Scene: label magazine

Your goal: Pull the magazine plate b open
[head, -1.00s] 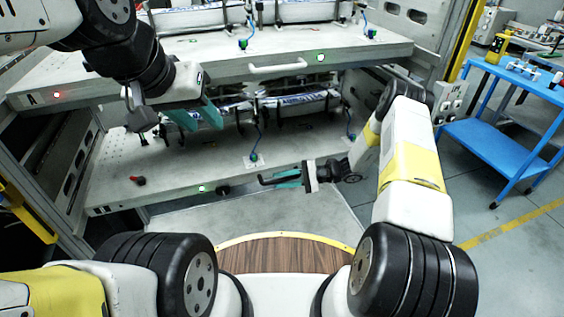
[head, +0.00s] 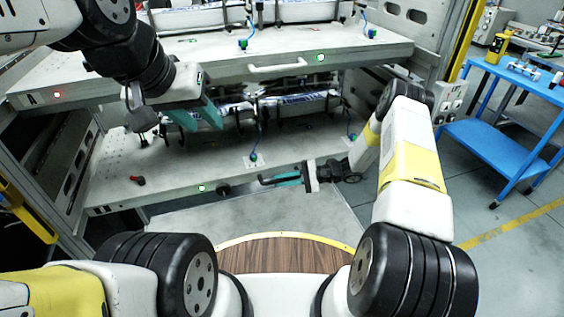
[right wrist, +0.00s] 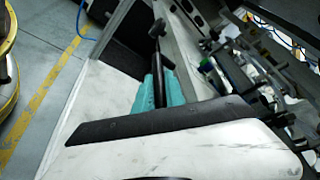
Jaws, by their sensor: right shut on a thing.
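Two grey magazine plates sit one above the other in the rack. The lower plate (head: 165,190) has a small dark label at its left front corner, too small to read; I take it for plate b. It sticks out from the rack under the upper plate. My right gripper (head: 288,179) is at the lower plate's front edge, its teal fingers shut on a dark bar-like handle (head: 268,181). In the right wrist view, the teal fingers (right wrist: 155,88) close around the dark bar. My left gripper (head: 196,116) hangs before the upper plate's front, its teal fingers apart and empty.
The upper plate (head: 200,77) has a white handle (head: 277,66), a red light and a green light. A blue cart (head: 510,95) stands right.

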